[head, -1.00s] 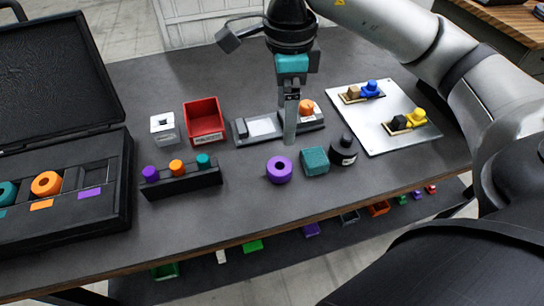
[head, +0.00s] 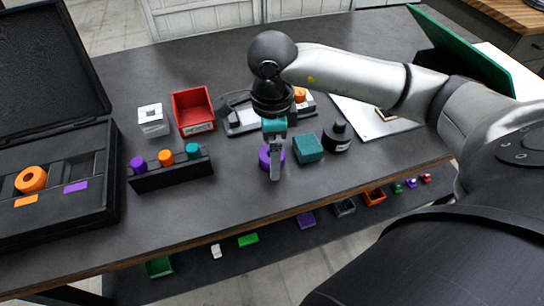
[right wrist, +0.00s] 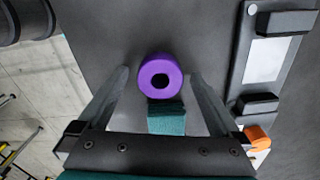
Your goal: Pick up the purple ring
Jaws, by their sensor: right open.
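The purple ring (head: 264,157) lies on the dark table, partly hidden behind my right gripper in the head view. My right gripper (head: 275,176) points down over it. In the right wrist view the ring (right wrist: 160,75) shows whole, with its dark centre hole, between the tips of the two spread fingers (right wrist: 159,76). The fingers stand apart from it on both sides, and the gripper is open and empty. My left gripper is in neither view.
A teal block (head: 307,148) sits close to the ring, with a black round weight (head: 337,138) beyond it. A rack (head: 171,174) with purple, orange and teal pieces, a red bin (head: 193,110) and an open black case (head: 60,205) stand left. The table's front edge is near.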

